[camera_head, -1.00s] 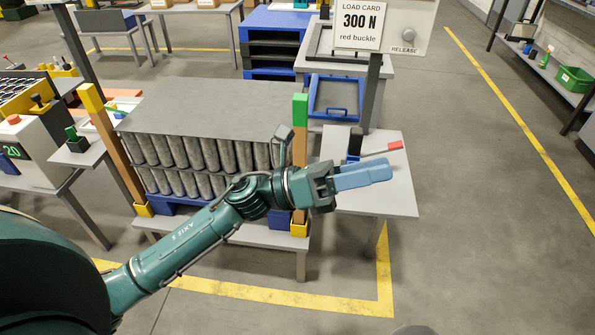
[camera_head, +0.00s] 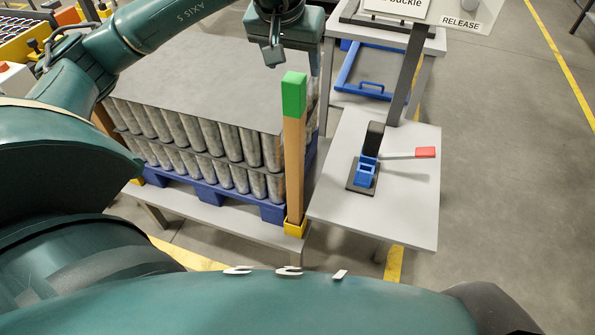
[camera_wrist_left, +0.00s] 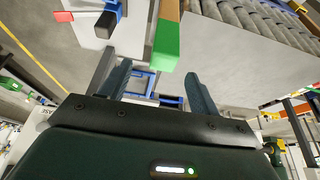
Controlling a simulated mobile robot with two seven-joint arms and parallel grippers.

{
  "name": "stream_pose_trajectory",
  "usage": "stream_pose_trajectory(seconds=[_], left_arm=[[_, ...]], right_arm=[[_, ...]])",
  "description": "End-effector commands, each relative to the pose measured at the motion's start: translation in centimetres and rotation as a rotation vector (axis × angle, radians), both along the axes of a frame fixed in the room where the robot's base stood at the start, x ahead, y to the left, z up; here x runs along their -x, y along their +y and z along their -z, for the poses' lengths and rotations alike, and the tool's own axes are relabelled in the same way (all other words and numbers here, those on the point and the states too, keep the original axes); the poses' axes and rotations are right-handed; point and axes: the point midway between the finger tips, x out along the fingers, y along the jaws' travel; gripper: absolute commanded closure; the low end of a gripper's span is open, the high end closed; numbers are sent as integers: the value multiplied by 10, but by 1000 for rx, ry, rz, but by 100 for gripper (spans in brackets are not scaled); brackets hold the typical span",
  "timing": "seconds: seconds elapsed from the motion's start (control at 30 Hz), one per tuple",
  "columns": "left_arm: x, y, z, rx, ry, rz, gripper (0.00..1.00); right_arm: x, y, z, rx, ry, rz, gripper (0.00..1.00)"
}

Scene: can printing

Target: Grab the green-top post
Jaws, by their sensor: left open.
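The green-top post (camera_head: 294,145) stands upright at the near right corner of the pallet stack, a wooden post with a green block on top and its foot in a yellow socket. In the left wrist view its green top (camera_wrist_left: 166,46) shows ahead of the fingertips, roughly between the two fingers in the picture. My left gripper (camera_wrist_left: 157,75) is open and empty. In the head view it is at the top edge, just beyond the post top, with its fingers mostly hidden. My right gripper is not in view.
Stacked cans (camera_head: 207,138) under a grey sheet (camera_head: 205,75) fill the blue pallet (camera_head: 207,193) left of the post. To the right a small grey table (camera_head: 400,205) carries a blue clamp (camera_head: 366,172) with a red-tipped lever. A sign pole (camera_head: 408,75) rises behind it.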

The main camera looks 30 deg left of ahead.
Motion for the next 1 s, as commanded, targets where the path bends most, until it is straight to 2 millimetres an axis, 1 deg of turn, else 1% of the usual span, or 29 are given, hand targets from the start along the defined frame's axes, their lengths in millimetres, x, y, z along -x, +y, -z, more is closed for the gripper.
stream_pose_trajectory(seconds=[0.03,0.1,0.2,0.37,0.57,0.6,0.7,0.8,1.0], left_arm=[[-3,1,11,0,5,0,38],[-7,2,21,2,5,1,38],[-12,3,32,3,2,1,38],[-15,4,40,2,2,1,38],[-22,14,67,4,5,-1,38],[-25,14,73,4,4,0,38],[-29,14,82,5,2,3,38],[-30,15,86,3,0,2,38],[-31,15,86,3,0,2,39]], right_arm=[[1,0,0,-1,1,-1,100],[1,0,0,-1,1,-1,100],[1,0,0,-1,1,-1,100],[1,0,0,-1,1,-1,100],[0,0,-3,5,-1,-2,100],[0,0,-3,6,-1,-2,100],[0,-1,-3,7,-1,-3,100],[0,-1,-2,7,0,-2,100],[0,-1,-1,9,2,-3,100]])
